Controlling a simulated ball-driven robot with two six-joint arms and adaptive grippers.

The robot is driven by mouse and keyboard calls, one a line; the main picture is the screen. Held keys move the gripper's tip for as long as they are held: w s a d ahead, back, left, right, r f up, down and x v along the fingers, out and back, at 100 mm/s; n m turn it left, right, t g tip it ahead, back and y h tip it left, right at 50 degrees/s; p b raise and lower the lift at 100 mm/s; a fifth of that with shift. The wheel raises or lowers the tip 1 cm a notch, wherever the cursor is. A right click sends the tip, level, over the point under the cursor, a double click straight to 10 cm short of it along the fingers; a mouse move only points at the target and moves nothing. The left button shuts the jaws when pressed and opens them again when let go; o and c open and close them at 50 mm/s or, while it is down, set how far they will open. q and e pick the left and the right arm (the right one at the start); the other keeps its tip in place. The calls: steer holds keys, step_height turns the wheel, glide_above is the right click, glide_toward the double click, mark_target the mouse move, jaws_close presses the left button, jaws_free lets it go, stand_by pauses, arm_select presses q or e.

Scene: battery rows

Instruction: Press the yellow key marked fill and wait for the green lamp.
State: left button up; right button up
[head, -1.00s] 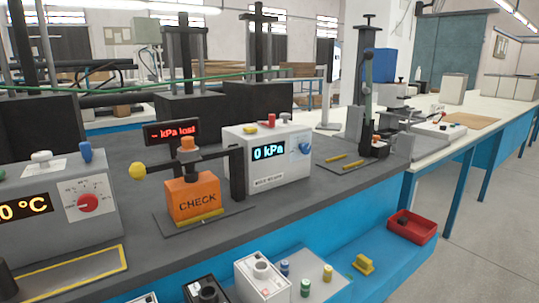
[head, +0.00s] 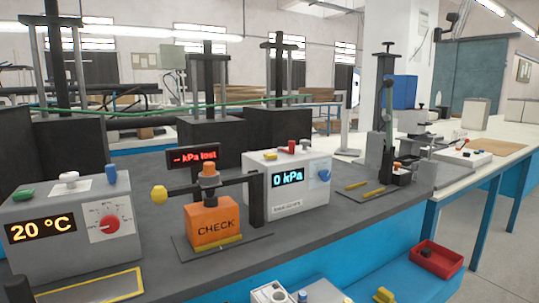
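I cannot read any "fill" mark on the yellow-orange key. No lit green lamp shows on this box. A blue knob (head: 324,175) sits on its front. Neither of my grippers is in view.
An orange CHECK block (head: 212,226) stands left of the pressure box, with a yellow-knobbed lever (head: 159,194) and a red "kPa lost" sign (head: 193,158) near it. A "20 °C" box (head: 62,255) is at left. A red bin (head: 437,260) is at lower right.

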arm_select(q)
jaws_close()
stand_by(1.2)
